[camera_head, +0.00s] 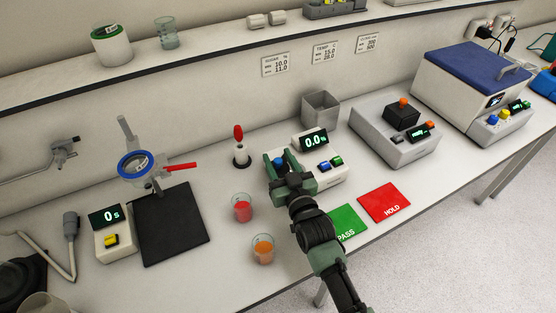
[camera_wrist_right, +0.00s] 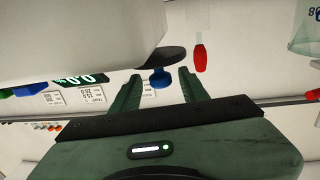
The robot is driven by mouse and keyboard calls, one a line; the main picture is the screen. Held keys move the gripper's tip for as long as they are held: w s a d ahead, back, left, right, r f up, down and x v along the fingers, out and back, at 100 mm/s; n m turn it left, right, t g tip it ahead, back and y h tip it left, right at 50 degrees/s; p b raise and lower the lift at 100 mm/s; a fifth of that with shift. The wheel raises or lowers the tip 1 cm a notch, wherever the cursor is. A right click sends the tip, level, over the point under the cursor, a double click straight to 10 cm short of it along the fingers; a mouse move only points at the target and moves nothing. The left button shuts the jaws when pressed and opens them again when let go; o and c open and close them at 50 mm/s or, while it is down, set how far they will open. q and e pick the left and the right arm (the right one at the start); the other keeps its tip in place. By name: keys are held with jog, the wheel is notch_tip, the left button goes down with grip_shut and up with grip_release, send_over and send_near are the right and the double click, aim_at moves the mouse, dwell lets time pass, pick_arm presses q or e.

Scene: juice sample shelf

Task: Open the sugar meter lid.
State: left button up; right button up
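The sugar meter (camera_head: 330,172) is a white box with a display reading 0.0 and a blue and a green button. Its dark round lid (camera_wrist_right: 174,54) with a blue knob (camera_wrist_right: 158,78) shows in the wrist view; the lid looks down on the meter. My right gripper (camera_head: 279,160) is at the left part of the meter and hides most of the lid in the head view. Its fingers (camera_wrist_right: 160,83) are open, one on each side of the blue knob, with gaps visible. My left gripper is not in view.
A red juice cup (camera_head: 242,208) and an orange juice cup (camera_head: 263,248) stand left of my right arm. A red-topped dropper stands in a holder (camera_head: 241,158) behind. A grey bin (camera_head: 320,108) is behind the meter. PASS (camera_head: 347,222) and HOLD (camera_head: 384,202) mats lie in front.

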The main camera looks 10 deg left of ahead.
jog(key=shift+f, duration=0.1)
jog(key=shift+s+d+f, duration=0.15)
jog(key=shift+s+d, duration=0.1)
jog(key=shift+s, duration=0.25)
jog(key=b+v, duration=0.1)
jog(key=v, duration=0.5)
jog(key=shift+s+d+b, duration=0.2)
jog(key=shift+s+b, duration=0.1)
